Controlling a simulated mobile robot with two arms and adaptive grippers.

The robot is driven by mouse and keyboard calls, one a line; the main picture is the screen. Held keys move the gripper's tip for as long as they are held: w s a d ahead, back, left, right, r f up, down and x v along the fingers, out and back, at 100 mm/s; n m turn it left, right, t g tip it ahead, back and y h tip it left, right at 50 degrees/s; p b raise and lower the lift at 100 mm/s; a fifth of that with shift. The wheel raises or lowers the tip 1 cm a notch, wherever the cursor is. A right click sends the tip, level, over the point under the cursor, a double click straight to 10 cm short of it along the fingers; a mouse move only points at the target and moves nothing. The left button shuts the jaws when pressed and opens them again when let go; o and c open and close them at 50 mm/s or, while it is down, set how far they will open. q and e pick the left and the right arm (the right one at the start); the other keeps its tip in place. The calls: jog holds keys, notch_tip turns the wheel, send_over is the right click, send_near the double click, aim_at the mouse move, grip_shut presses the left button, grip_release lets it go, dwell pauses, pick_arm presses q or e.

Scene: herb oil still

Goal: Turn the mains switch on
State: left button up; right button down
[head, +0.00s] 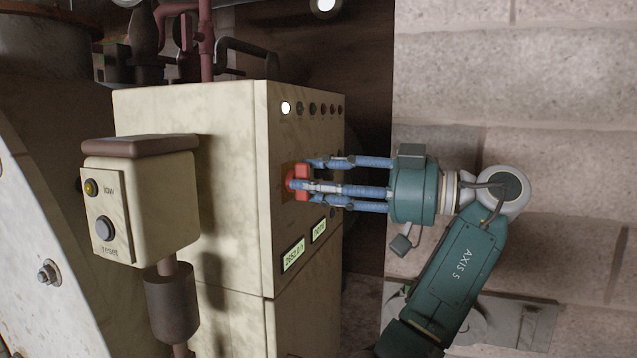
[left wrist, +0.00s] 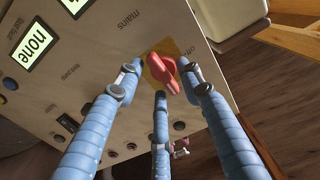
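The mains switch is a red rotary knob (left wrist: 163,72) on a yellow plate, with the word "mains" printed beside it in the left wrist view. In the head view the red knob (head: 300,180) sits on the dark front panel of a cream cabinet. My left gripper (head: 310,182) has three blue fingers, spread apart and reaching to the knob. In the left wrist view the fingertips (left wrist: 160,85) stand around the knob, with a gap on the left side; contact is unclear. Small lettering near the plate is hard to read. My right gripper is not in view.
A row of small lamps (head: 312,108) runs along the panel's top, the first lit white. Two lit displays (head: 304,246) sit below the switch; one reads "none" (left wrist: 36,48) in the wrist view. A cream box (head: 140,200) with "low" lamp and "reset" button stands left.

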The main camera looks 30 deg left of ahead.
pick_arm(q)
notch_tip(320, 180, up, 10)
dwell(0.6)
dwell(0.5)
